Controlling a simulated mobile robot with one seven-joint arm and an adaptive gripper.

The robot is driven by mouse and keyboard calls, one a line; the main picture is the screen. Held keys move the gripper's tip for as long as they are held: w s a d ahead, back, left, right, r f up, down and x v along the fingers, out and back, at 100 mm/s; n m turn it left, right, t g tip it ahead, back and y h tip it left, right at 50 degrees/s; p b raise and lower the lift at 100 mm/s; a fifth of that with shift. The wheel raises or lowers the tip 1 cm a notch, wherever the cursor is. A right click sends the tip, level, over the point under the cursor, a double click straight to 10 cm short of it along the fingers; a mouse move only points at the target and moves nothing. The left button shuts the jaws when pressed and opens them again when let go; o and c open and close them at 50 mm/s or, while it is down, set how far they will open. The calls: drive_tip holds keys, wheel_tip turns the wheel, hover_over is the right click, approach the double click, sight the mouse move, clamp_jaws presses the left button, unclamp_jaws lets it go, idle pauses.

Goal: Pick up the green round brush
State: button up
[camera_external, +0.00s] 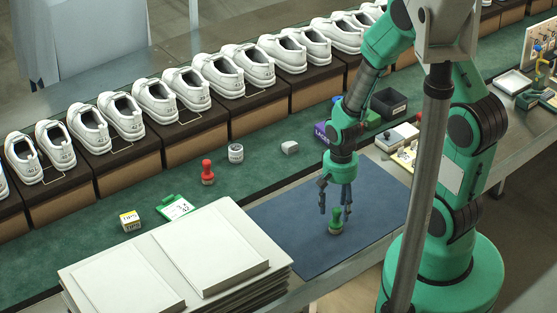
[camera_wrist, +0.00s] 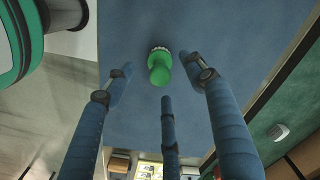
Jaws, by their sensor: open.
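The green round brush (camera_external: 336,222) stands upright on the blue mat (camera_external: 285,225), its knob up. In the wrist view the brush (camera_wrist: 159,68) shows its green handle and a pale bristle ring at its base. My gripper (camera_external: 336,208) is above the brush with its fingers pointing down. In the wrist view my gripper (camera_wrist: 163,80) has its blue fingers spread apart, and the brush lies beyond and between their tips. The fingers are empty. I cannot tell exactly how far the tips are from the brush.
A stack of white boards (camera_external: 170,265) lies left of the mat. A red stamp-like piece (camera_external: 207,172), a round tin (camera_external: 236,153) and a grey block (camera_external: 290,147) stand on the green belt. Dark boxes with white shoes line the back. The mat around the brush is clear.

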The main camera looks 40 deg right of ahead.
sight(336, 221)
drive_tip(key=shift+f, duration=0.45)
drive_tip(key=shift+f+b, duration=0.95)
drive_tip(key=shift+f, duration=1.65)
drive_tip(key=shift+c, duration=0.2)
drive_tip(key=c, duration=1.2)
